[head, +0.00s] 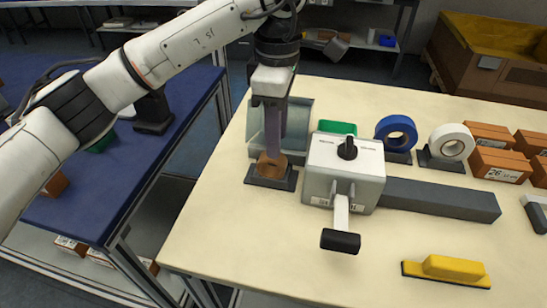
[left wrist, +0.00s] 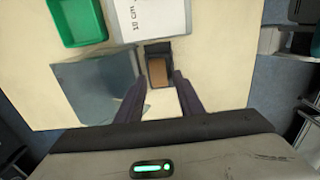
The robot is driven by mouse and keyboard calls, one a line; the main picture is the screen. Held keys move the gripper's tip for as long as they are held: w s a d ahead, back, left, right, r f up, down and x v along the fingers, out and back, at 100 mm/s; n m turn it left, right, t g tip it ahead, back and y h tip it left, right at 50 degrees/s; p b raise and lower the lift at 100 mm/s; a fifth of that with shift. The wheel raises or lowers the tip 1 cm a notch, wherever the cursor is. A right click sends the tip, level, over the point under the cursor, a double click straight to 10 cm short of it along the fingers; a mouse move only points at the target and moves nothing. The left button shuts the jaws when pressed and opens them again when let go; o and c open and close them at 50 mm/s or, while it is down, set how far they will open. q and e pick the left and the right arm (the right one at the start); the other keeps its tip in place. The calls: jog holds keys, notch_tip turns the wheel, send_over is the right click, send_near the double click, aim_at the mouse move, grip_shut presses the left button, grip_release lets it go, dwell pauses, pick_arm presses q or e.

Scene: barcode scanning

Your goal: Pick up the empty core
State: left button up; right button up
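The empty core (head: 268,172) is a small brown ring on a dark stand (head: 284,184), left of the grey-white machine. It also shows as a brown patch in the left wrist view (left wrist: 159,72). My left gripper (head: 271,155) points down over the core, its fingertips low at the stand. In the left wrist view the two dark fingers (left wrist: 159,80) are spread, one on each side of the core, with a gap visible at least on the right. Whether either finger touches it is unclear. My right gripper is in neither view.
The machine (head: 345,168) with a black-handled lever (head: 340,240) stands close right of the core. A grey translucent bin (head: 300,125) is just behind my gripper. Blue (head: 396,133) and white (head: 452,142) rolls stand farther right. A yellow block (head: 447,270) lies in front.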

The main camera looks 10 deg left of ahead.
aim_at(272, 165)
pick_arm(q)
jog(key=shift+w+a+f+p, duration=0.1)
jog(key=shift+a+f+p, duration=0.05)
jog(key=shift+f, duration=0.9)
jog(key=shift+a+f+p, duration=0.2)
jog(key=shift+f, duration=0.85)
jog(key=shift+w+a+f+p, duration=0.1)
jog(key=shift+a+f+p, duration=0.05)
jog(key=shift+f, duration=0.9)
jog(key=c, duration=0.8)
